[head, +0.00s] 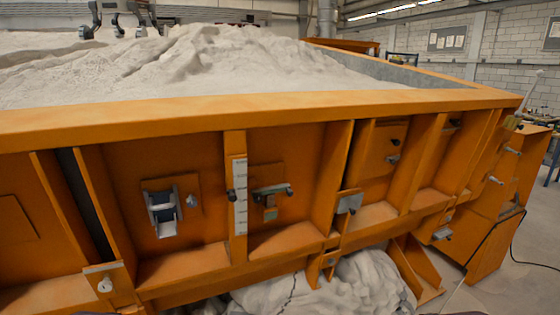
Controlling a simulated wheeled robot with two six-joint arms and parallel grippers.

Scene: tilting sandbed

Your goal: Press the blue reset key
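I cannot clearly make out a blue reset key. A small greenish square (270,214) shows below a dark handle (272,191) on the panel right of the white scale strip (239,195). Neither of my grippers is in view.
Pale sand (220,62) is heaped in the bed. Upright ribs divide its front wall, and brackets stick out along the lower edge. A whitish crumpled heap (365,283) lies beneath. Orange side structures with knobs stand at right. Bare floor (510,290) shows at lower right.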

